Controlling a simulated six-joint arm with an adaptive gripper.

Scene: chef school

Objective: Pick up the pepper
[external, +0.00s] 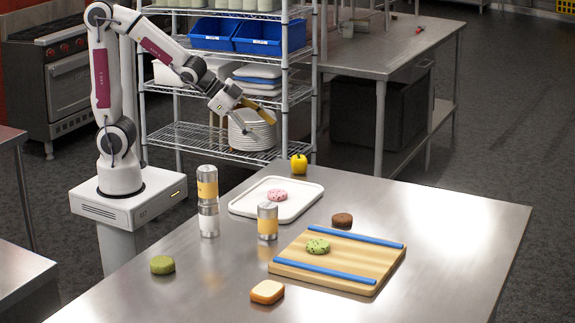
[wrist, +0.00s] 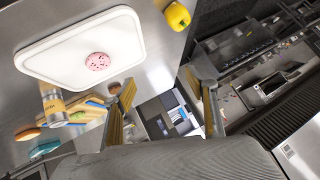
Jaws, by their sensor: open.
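A yellow pepper (external: 299,164) stands on the steel table near its far edge, just beyond the white tray. It also shows at the top of the wrist view (wrist: 177,16), partly cut by the frame edge. My gripper (external: 246,118) is open and empty, raised above and to the left of the pepper, in front of the wire shelf. In the wrist view the two fingers of my gripper (wrist: 168,105) are spread apart, with nothing between them. The pepper lies beyond the fingertips and is not touched.
A white tray (external: 240,207) holds a pink donut (external: 277,196). Two shakers (external: 208,200) (external: 267,222) stand near it. A wooden board (external: 375,262) with blue strips holds a green donut (external: 318,246). Other pastries (external: 267,291) (external: 162,265) (external: 342,220) lie around. The right side of the table is clear.

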